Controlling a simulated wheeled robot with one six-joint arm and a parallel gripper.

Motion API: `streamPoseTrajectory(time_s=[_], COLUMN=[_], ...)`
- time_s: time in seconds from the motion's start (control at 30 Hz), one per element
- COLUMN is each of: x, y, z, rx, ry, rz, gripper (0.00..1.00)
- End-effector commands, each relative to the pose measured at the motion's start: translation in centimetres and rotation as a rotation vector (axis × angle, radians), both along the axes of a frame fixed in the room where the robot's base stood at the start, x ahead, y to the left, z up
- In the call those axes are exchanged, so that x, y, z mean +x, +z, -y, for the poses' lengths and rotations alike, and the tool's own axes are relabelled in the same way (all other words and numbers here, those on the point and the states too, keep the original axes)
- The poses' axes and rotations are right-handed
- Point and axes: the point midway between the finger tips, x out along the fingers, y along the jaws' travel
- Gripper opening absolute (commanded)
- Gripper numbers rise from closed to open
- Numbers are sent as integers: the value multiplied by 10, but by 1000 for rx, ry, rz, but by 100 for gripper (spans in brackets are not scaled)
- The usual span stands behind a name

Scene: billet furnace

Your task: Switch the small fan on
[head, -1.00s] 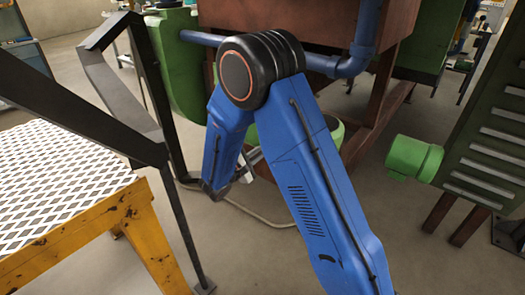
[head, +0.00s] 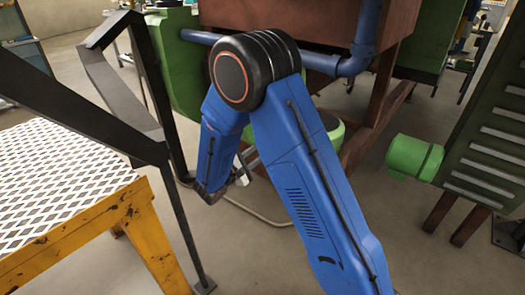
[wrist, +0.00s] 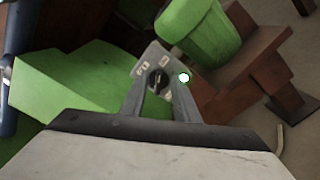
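In the wrist view a small grey switch plate (wrist: 152,63) carries a black rotary knob (wrist: 158,80) and pale markings. A round green lamp (wrist: 184,77) with a bright white centre shows at its right and looks lit. My gripper (wrist: 161,88) points at the plate, its two grey fingers apart with the knob between them in the picture. I cannot tell whether they touch the knob, and the knob's pointer is too small to read. In the head view my gripper is mostly hidden behind my blue arm. I cannot tell which green machine is the small fan.
In the wrist view a green housing (wrist: 75,85) lies left, and a green motor-like cylinder (wrist: 190,30) and a brown beam (wrist: 240,65) right. In the head view a yellow-framed platform (head: 65,190) with a dark railing (head: 90,110) stands left, a green motor (head: 413,157) right.

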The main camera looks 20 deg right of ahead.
Motion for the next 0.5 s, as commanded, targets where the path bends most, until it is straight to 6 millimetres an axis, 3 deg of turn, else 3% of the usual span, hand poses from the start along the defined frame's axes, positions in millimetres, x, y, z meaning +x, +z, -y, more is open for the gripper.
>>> streamPoseTrajectory(time_s=[0.2,0.5], x=[-23,-50], y=[0,0], z=[-34,-69], rx=[0,0], ry=[4,3], rz=[0,0], gripper=[28,28])
